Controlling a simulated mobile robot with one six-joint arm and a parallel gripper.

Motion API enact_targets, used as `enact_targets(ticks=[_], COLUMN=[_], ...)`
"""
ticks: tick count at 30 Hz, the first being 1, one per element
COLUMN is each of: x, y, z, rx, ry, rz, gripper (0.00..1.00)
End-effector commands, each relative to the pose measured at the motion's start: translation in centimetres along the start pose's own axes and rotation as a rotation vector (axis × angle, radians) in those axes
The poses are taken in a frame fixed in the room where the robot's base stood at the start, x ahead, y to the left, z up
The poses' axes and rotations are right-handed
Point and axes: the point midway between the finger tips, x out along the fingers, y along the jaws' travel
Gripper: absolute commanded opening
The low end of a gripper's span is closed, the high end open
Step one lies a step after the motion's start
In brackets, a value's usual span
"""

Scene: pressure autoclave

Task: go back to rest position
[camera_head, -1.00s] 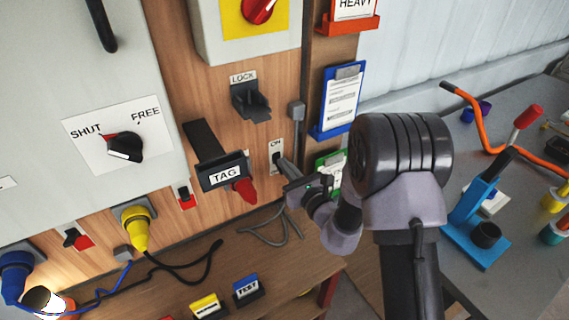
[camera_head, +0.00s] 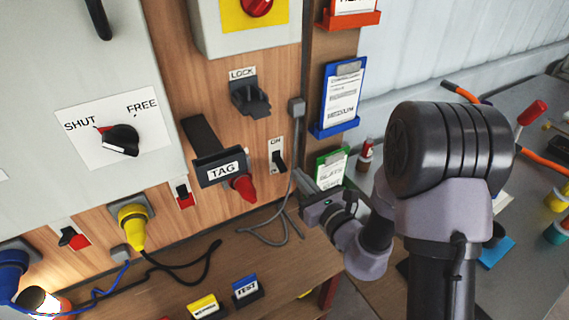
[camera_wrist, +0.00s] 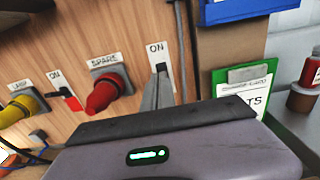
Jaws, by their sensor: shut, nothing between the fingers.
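My gripper (camera_head: 303,186) is in front of the wooden panel (camera_head: 225,120), right of and below the black ON switch (camera_head: 278,160). In the head view it is apart from the switch, with its fingers together and nothing between them. The wrist view shows the closed fingers (camera_wrist: 158,92) below the ON switch (camera_wrist: 163,70), overlapping its lower part in the picture. My arm stands at the right of the head view.
A TAG holder (camera_head: 221,170) and a red plug (camera_head: 243,188) stick out left of my gripper. A green clipboard holder (camera_head: 331,167) is close on the right, a blue one (camera_head: 342,98) above it. A grey cable (camera_head: 270,240) hangs below. The grey table (camera_head: 525,285) holds tools.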

Motion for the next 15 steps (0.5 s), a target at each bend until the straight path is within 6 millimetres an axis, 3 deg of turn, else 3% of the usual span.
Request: enact_targets(ticks=[6, 15], x=[-1.6, -1.7], y=[0.0, 0.0], z=[-0.1, 0.0], rx=[-0.001, -0.001], ry=[-0.001, -0.001], rz=[0.0, 0.0], gripper=[0.0, 0.0])
